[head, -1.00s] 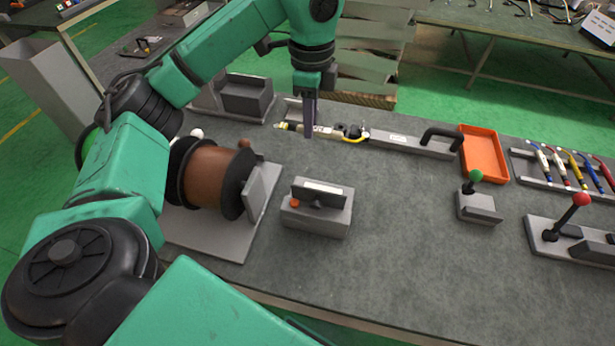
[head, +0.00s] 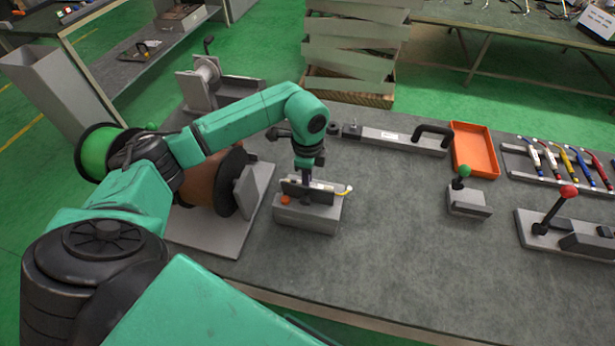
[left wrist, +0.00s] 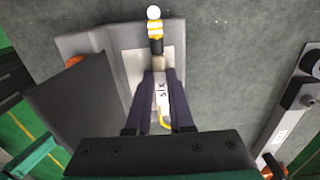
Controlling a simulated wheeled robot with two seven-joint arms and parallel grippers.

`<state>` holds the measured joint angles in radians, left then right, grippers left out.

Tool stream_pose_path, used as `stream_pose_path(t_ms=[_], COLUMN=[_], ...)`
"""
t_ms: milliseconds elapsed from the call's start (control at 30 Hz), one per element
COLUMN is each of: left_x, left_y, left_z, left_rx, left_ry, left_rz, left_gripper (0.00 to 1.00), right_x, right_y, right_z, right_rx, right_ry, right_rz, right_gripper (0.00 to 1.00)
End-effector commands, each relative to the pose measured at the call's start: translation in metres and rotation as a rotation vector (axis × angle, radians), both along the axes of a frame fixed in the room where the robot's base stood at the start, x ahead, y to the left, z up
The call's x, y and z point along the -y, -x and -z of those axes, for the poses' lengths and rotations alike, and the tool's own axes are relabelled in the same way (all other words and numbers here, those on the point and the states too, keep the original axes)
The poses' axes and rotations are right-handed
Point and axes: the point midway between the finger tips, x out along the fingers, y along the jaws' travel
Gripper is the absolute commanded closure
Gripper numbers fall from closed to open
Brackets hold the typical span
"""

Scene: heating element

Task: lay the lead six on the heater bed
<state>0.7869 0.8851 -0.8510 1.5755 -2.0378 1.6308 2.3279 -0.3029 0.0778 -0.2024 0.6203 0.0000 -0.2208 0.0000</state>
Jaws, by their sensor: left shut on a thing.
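The lead marked "SIX" (left wrist: 161,92), white with yellow bands and a yellow wire, is between the fingers of my left gripper (left wrist: 162,75). The gripper (head: 306,196) is shut on it. The lead is over the pale plate (left wrist: 137,68) of the grey heater bed (head: 306,220); I cannot tell whether it touches. In the head view the gripper covers most of the lead, and its yellow end (head: 344,190) shows at the right. A dark upright flap (left wrist: 75,100) and an orange knob (head: 285,199) belong to the heater. My right gripper is out of view.
A brown spool (head: 208,182) on its stand is left of the heater. A grey fixture with a black handle (head: 432,134) and an orange tray (head: 475,150) stand behind. Levers with green (head: 465,170) and red (head: 569,191) knobs are at the right. The middle tabletop is clear.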

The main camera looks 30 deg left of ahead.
Motion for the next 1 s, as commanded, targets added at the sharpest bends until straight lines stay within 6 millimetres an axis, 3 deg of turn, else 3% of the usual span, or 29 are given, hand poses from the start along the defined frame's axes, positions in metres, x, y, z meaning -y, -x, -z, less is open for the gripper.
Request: stream_pose_path(t_ms=[233,267,300,333,767,1000], left_x=[0.0,0.0,0.0,0.0,0.0,0.001], left_y=[0.0,0.0,0.0,0.0,-0.001,-0.002], left_z=[0.004,0.003,0.003,0.003,-0.007,-0.056], left_rx=[0.0,0.0,-0.001,-0.001,0.001,0.006], left_ry=[0.0,0.0,0.0,0.0,0.001,0.002], left_rz=[0.001,0.001,0.001,0.001,0.001,0.001], left_gripper=[1.0,0.69,0.53,0.5,0.5,0.5], right_x=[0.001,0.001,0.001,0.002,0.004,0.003], right_y=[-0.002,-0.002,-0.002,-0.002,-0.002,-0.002], right_z=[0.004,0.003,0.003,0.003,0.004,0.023], right_rx=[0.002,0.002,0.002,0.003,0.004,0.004], right_ry=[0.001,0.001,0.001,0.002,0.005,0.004], right_rz=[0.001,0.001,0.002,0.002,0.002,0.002], right_gripper=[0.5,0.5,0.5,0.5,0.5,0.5])
